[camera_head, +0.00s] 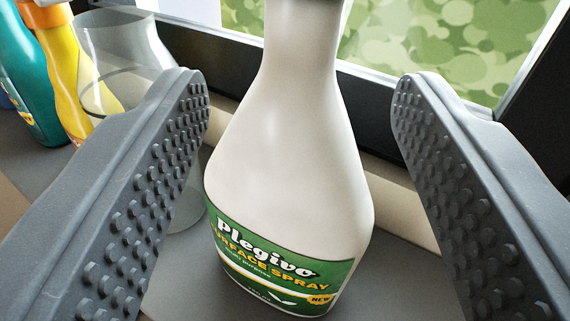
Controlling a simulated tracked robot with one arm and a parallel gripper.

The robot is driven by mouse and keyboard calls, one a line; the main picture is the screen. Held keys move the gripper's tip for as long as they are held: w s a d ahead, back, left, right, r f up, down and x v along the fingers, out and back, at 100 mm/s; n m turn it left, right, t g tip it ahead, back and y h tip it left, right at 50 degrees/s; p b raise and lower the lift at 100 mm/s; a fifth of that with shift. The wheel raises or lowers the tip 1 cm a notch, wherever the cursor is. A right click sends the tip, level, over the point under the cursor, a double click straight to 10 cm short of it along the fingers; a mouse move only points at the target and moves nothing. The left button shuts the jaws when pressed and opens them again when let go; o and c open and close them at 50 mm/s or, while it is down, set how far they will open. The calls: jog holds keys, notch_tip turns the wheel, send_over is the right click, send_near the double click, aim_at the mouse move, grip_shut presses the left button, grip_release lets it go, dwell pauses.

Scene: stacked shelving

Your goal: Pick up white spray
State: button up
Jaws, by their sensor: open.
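The white spray bottle (298,170) stands upright in the middle of the view, with a green "Plegivo Surface Spray" label low on its body. Its top is cut off by the upper edge of the picture. My gripper (302,95) is open, with one grey studded finger on each side of the bottle. Gaps show between the bottle and both fingers, the wider one at the upper right. Nothing is held.
A clear, transparent bottle (125,62) stands close behind the left finger, partly hidden by it. Further left are a yellow bottle (62,75) and a teal bottle (28,85). A dark frame edge (372,92) and a green patterned backdrop lie behind. The grey shelf (195,285) shows below.

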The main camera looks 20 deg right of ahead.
aim_at(294, 83)
jog(key=shift+p+x, duration=1.6)
jog(key=shift+x, duration=1.15)
jog(key=shift+a, duration=0.1)
grip_shut()
jog(key=shift+f, duration=0.1)
